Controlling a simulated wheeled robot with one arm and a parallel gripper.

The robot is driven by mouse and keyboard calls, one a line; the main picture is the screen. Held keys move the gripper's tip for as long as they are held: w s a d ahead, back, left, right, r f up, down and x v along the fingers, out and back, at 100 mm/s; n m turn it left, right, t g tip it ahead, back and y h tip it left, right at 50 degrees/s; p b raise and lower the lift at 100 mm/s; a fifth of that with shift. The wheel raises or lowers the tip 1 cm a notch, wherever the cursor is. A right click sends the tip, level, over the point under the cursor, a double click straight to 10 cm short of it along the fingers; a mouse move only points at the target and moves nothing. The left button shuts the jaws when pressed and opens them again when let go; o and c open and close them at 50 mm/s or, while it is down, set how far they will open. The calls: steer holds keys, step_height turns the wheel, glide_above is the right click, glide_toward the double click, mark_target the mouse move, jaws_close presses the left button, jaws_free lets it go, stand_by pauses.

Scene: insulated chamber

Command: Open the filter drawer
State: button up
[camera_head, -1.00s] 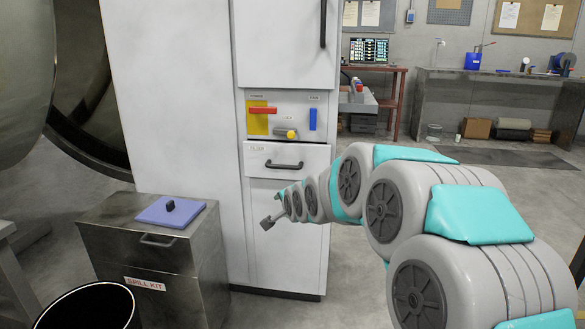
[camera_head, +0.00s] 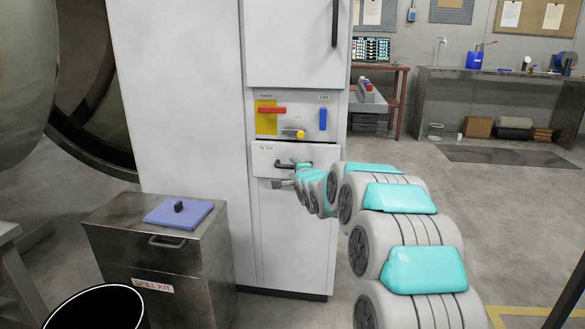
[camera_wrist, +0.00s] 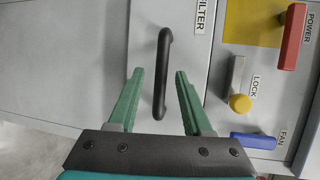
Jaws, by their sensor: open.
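The filter drawer (camera_head: 264,163) is a white front labelled FILTER, below the control panel of the tall white cabinet. It looks flush with the cabinet, so shut. Its black bar handle (camera_wrist: 163,62) shows in the wrist view running between my fingers. My gripper (camera_wrist: 159,72) is open, with one green finger on each side of the handle and a visible gap on both sides. I cannot tell how far the fingertips reach past the bar. In the head view my gripper is at the drawer front and partly hides the handle.
The panel above has a red power lever (camera_head: 272,110), a yellow-tipped lock (camera_head: 294,134) and a blue fan switch (camera_head: 323,119).

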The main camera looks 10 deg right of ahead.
steer(key=shift+w, duration=0.75)
steer(key=shift+w+a+f, duration=0.1)
steer(key=shift+w+f, duration=0.05)
steer(key=shift+w, duration=0.2)
jaws_close()
stand_by(0.8)
